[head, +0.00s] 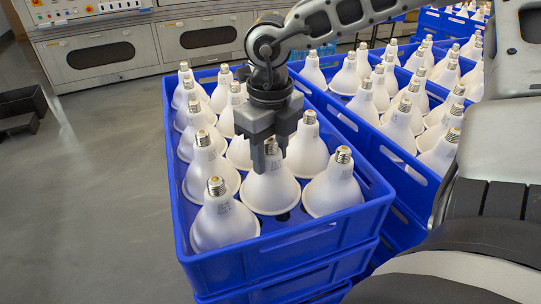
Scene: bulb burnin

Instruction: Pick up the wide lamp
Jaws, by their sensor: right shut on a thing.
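My right gripper (270,157) points down over the near part of a blue crate (275,250). Its fingers are shut on the screw base of a wide white lamp (270,192), which stands upright among other lamps in the crate. The lamp's brass base shows only partly between the fingers. Similar wide lamps stand close by: one at the near left (223,222), one at the right (333,188), and one just behind the gripper (308,152). My left gripper is not in view.
The crate sits on other stacked blue crates (300,290). More blue crates full of lamps (398,130) stand close on the right. A grey machine with dark windows (100,55) is at the back. A dark bin (20,108) lies on the open floor at the left.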

